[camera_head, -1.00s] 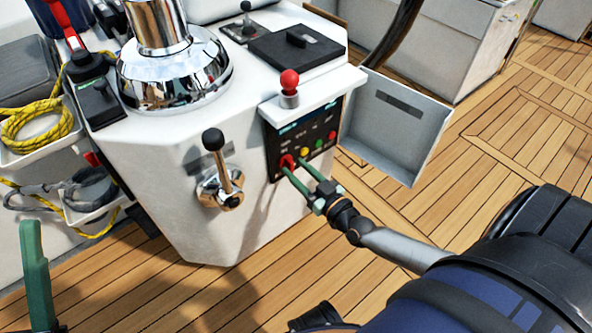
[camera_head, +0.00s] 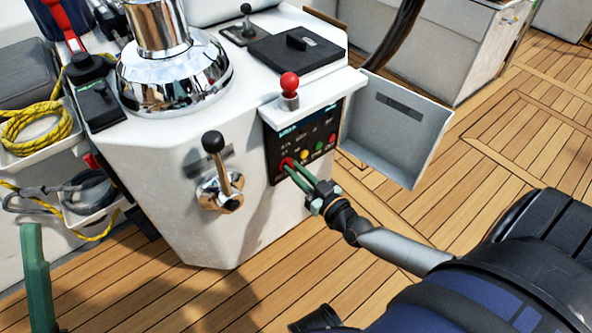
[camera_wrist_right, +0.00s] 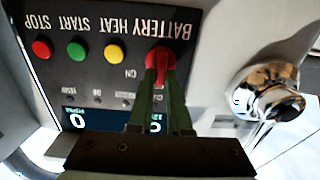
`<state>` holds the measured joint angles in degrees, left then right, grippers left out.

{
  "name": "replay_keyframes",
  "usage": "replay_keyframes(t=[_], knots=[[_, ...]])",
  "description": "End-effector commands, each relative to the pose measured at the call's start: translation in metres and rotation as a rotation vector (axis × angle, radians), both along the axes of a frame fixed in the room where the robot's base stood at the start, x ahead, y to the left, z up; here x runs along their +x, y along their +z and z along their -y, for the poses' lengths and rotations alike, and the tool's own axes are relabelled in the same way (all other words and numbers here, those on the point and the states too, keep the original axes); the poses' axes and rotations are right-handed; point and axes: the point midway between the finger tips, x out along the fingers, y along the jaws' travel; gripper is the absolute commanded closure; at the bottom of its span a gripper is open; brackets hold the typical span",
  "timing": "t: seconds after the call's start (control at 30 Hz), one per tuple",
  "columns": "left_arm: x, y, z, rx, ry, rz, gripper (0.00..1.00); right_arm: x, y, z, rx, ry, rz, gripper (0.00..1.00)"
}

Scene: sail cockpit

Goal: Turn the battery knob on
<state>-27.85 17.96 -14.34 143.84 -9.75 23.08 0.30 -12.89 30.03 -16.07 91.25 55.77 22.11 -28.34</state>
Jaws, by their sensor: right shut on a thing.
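The battery knob (camera_wrist_right: 161,57) is a red rotary knob under the inverted BATTERY label in the right wrist view. It sits at the lower left of the black switch panel (camera_head: 272,150) in the head view. My right gripper (camera_head: 289,164) reaches the panel from the lower right. Its green fingers are shut on the knob, one on either side, as the right wrist view (camera_wrist_right: 160,78) shows. An ON label is beside the knob; the exact knob angle is hard to tell. Part of my left gripper (camera_head: 36,275), a green finger, shows at the lower left, away from the console.
Yellow (camera_wrist_right: 117,54), green and red buttons line the panel beside the knob. A chrome lever with a black handle (camera_head: 213,142) stands left of the panel. A red-topped lever (camera_head: 289,84) is above it. An open grey panel door (camera_head: 400,140) hangs to the right.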

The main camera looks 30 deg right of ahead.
Motion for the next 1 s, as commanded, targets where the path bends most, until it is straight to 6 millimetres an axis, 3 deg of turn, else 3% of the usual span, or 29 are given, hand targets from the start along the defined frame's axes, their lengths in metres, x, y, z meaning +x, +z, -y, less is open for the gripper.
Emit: replay_keyframes(t=[0.57,1.0], knots=[[0.0001,0.0025,-0.0001,-0.002,0.0,0.0,0.5,0.0,0.0,0.0008,0.077,0.0,-0.007,1.0],[-0.0003,0.0092,-0.0008,-0.004,0.0,0.004,0.5,0.0004,-0.0014,0.0047,0.438,0.0,-0.036,1.0]])
